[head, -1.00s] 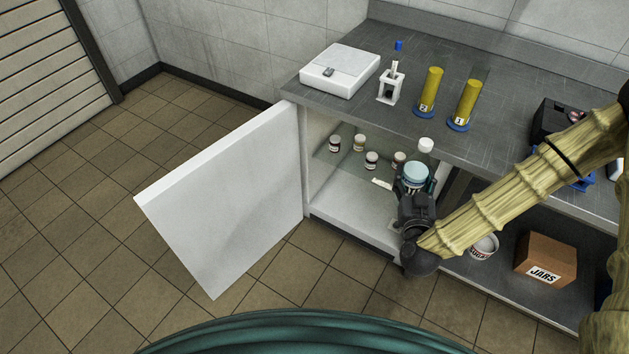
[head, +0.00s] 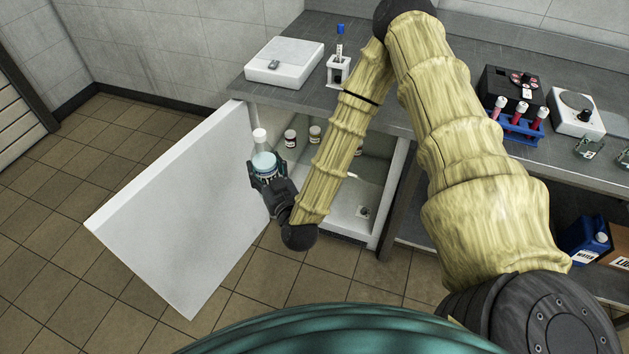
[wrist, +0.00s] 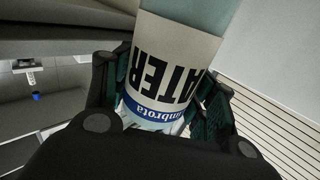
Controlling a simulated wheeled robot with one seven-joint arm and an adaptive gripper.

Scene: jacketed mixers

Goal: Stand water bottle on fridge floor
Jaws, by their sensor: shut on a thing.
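The water bottle (head: 264,162) is clear and pale blue with a white cap. My gripper (head: 266,183) is shut around it and holds it roughly upright, in front of the fridge opening and close to the open door. In the wrist view the bottle's label (wrist: 165,75) shows "ATER" between the fingers (wrist: 160,95). The fridge's white door (head: 180,215) stands wide open to the left. The fridge floor (head: 345,212) is partly hidden behind my arm. Small jars (head: 290,138) stand on the glass shelf above it.
The counter (head: 290,95) above the fridge bears a white scale (head: 285,62), a small stand (head: 338,70) and a rack of red tubes (head: 517,125). A blue container (head: 584,240) stands on the lower right shelf. My arm crosses in front of the opening's right part.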

